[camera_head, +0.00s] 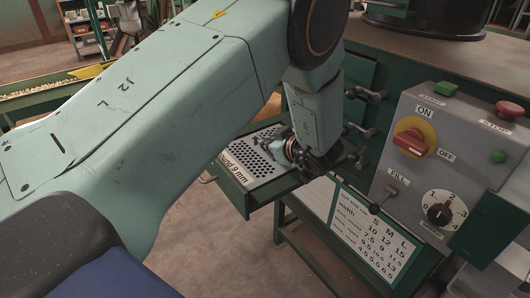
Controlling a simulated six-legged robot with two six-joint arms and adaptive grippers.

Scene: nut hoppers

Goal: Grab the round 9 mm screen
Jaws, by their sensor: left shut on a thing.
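The round 9 mm screen (256,165) is a grey metal plate with rows of round holes and its label on the near left edge. It sits in a dark green open drawer-like frame (232,190) below the bench. My left gripper (308,158) comes down from above at the screen's right end. It is shut on the screen there, and the fingertips and exact grip point are mostly hidden by the dark gripper body. My right gripper is not in view.
A control box (455,140) with knobs and buttons stands close to the right of my left gripper. Black handles (365,95) stick out from the green cabinet behind. A white size chart (370,235) hangs below. Open floor (210,245) lies at lower left.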

